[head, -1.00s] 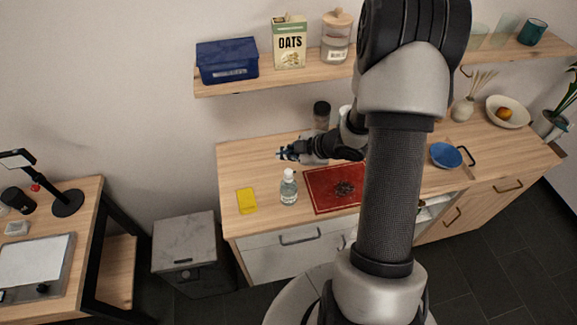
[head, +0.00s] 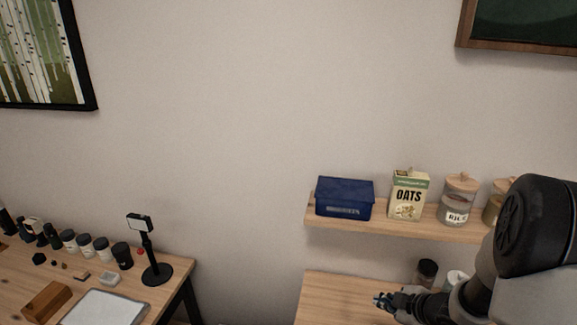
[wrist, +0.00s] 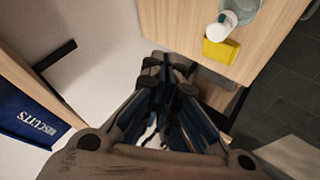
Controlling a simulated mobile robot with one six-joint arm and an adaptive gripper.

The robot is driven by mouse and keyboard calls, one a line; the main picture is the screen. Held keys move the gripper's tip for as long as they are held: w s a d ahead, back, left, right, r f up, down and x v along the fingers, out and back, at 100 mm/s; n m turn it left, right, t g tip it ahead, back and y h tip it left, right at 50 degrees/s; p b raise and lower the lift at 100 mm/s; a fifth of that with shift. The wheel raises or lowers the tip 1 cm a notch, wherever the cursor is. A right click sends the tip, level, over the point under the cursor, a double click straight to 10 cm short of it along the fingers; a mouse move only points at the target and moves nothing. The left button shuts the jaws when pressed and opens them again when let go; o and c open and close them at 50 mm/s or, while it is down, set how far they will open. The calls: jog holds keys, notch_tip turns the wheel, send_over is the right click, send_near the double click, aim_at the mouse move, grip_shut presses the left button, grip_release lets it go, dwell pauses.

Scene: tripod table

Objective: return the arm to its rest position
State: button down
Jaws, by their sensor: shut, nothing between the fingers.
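My gripper (head: 384,300) is at the lower right of the head view, above the wooden counter (head: 330,296) and below the wall shelf. In the wrist view my gripper (wrist: 168,66) points away from the camera, with its fingers together and nothing between them. My arm's large dark joint and grey link fill the right edge of the head view. The lower part of my arm is out of the picture.
The shelf (head: 400,226) holds a blue box (head: 345,197), an oats carton (head: 408,195) and jars. A dark jar (head: 426,272) stands close behind my gripper. The wrist view shows a yellow sponge (wrist: 220,51) beside a bottle (wrist: 222,24). A side table (head: 181,277) is at left.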

jog(key=s+r+m+h+b, duration=0.6)
jog(key=r+m, duration=0.1)
jog(key=r, duration=0.4)
jog(key=s+a+f+m+g+y+b, duration=0.1)
jog(key=s+a+m+g+b, duration=0.1)
jog(key=s+a, duration=0.5)
jog(key=s+a+f+m+g+y+b, duration=0.1)
jog(key=s+a+m+b, duration=0.3)
jog(key=s+a, duration=0.4)
jog(key=s+y, duration=0.1)
jog(key=s, duration=0.4)
jog(key=shift+g, duration=0.4)
